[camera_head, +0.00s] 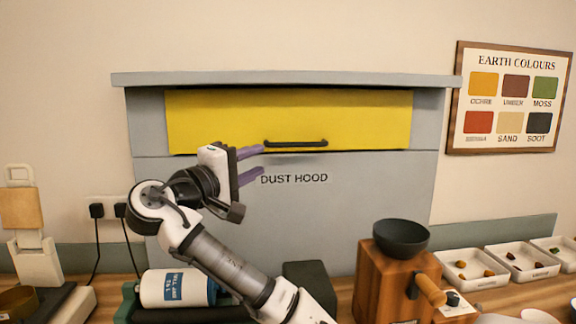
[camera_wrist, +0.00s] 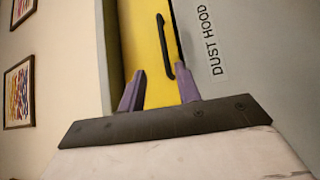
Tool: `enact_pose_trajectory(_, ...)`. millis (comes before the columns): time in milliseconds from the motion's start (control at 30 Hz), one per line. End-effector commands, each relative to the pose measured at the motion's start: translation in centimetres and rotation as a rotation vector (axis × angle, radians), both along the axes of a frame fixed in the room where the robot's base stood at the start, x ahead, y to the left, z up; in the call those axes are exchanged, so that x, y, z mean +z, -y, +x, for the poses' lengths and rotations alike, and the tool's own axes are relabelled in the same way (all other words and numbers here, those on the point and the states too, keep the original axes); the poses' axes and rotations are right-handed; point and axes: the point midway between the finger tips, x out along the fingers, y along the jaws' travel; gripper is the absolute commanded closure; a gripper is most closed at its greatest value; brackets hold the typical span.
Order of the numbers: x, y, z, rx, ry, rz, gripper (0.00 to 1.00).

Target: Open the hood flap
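The dust hood (camera_head: 390,200) is a grey cabinet against the wall with a yellow flap (camera_head: 220,115) across its upper front. A black bar handle (camera_head: 296,143) runs along the flap's lower edge. The flap looks closed or nearly so. My gripper (camera_head: 257,163) is left of the handle, in front of the flap's lower edge, with its purple fingers spread apart and nothing between them. In the wrist view my gripper (camera_wrist: 160,92) shows both fingers apart, with the handle (camera_wrist: 165,46) and yellow flap (camera_wrist: 142,45) beyond the fingertips, not between them.
A wooden grinder (camera_head: 375,280) with a dark bowl (camera_head: 401,238) stands right of my arm. White sample trays (camera_head: 495,280) line the right side. The space before the flap is clear.

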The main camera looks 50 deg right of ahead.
Motion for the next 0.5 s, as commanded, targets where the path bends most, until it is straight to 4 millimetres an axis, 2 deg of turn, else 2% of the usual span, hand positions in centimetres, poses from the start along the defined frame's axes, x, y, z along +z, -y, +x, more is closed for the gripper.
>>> enact_pose_trajectory(33,-1.0,0.0,-0.1,0.0,0.001,-0.002,0.67)
enact_pose_trajectory(67,-1.1,0.0,-0.1,0.0,0.002,-0.002,0.67)
enact_pose_trajectory(267,-0.7,1.2,0.0,-0.002,0.001,-0.002,0.67)
enact_pose_trajectory(500,0.1,5.8,0.3,-0.005,0.001,0.001,0.67)
